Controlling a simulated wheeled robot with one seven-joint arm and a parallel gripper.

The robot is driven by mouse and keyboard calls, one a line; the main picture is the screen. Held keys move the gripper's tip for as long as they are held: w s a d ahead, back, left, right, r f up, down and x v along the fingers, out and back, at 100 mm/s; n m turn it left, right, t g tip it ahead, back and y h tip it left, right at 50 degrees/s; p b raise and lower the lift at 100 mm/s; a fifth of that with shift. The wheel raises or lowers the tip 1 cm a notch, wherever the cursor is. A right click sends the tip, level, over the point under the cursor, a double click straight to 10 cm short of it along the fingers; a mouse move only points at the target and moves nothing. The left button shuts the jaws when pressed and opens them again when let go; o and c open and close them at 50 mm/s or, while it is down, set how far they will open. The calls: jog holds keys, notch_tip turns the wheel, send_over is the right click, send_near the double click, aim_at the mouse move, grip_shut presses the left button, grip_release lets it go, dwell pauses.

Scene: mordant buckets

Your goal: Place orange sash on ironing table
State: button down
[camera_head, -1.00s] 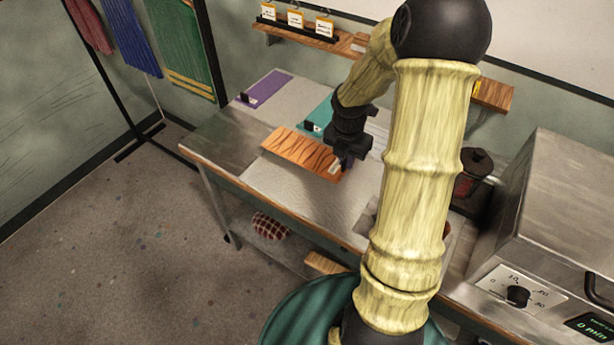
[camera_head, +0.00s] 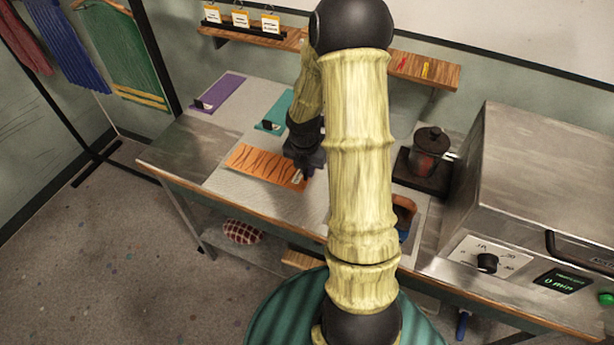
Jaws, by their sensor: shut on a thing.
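The orange sash (camera_head: 258,164), with dark wavy lines, lies out flat at the front of the row of sashes over the table's pale padded top (camera_head: 222,183). I take this table for the ironing table. My gripper (camera_head: 303,175) is at the sash's right end, shut on it beside a small pale tag. The fingertips are small and partly hidden by the wrist. I cannot tell whether the sash rests on the pad or hangs just above it.
A purple sash (camera_head: 221,92) and a teal sash (camera_head: 275,108) lie farther back on the table. A dark lidded pot (camera_head: 431,150) and a steel machine (camera_head: 540,190) stand to the right. A wooden shelf (camera_head: 425,70) is on the wall. A checked cushion (camera_head: 241,231) lies below.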

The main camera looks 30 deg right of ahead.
aim_at(307, 178)
jog(key=shift+f, duration=1.85)
jog(key=shift+f, duration=0.15)
jog(key=c, duration=1.5)
grip_release()
jog(key=shift+c, duration=0.2)
jog(key=r, duration=0.8)
jog(key=s+a+r, duration=0.1)
jog(key=r, duration=0.3)
jog(key=shift+a+r+p, duration=0.1)
jog(key=shift+r+p, duration=0.05)
jog(key=shift+p, duration=0.25)
